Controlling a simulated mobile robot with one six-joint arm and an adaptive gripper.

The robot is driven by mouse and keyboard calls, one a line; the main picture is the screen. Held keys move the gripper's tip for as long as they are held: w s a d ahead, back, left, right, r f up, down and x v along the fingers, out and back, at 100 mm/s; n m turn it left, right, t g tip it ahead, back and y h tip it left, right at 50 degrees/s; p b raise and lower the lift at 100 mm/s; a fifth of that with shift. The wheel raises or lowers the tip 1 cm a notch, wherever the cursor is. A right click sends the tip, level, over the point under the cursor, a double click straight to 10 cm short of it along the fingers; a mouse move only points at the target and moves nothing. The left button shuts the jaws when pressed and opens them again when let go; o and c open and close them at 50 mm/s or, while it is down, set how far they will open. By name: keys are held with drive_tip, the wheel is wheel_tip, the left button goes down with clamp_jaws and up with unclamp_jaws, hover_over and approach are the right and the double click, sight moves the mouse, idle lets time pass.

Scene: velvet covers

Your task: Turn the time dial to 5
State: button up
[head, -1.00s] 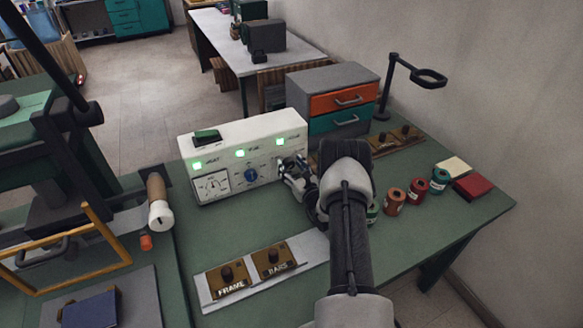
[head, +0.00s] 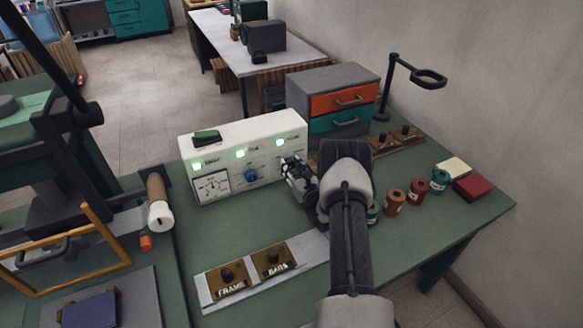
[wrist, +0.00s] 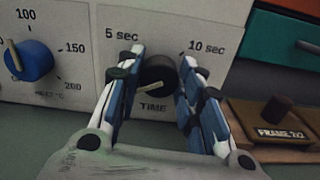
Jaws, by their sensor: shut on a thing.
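The time dial (wrist: 157,76) is a dark round knob above the word TIME on the white control box (head: 222,157). In the wrist view, 5 sec is printed at its upper left and 10 sec at its upper right. A pale pointer mark shows low on the knob; I cannot tell which end indicates the setting. My gripper (wrist: 160,72) has its blue-padded fingers on both sides of the knob and is shut on it. In the head view my gripper (head: 298,172) reaches the right end of the box and hides the dial.
A blue temperature dial (wrist: 30,62) sits left of the time dial. Drawers (head: 333,103) stand behind. Coloured jars (head: 417,190) are right of my arm. Green lights on the box are lit.

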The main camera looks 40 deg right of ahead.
drive_tip(key=m+b, duration=0.1)
drive_tip(key=m, duration=0.2)
drive_tip(key=shift+m, duration=0.4)
drive_tip(key=m+b, duration=0.1)
drive_tip(key=m, duration=0.2)
drive_tip(key=shift+d+m, duration=0.1)
drive_tip(key=shift+m, duration=0.2)
drive_tip(key=m, duration=0.4)
drive_tip(key=shift+b, duration=0.3)
drive_tip(key=shift+f+m, duration=0.1)
drive_tip(key=shift+m, duration=1.8)
drive_tip(key=o, duration=1.1)
drive_tip(key=shift+c, duration=0.2)
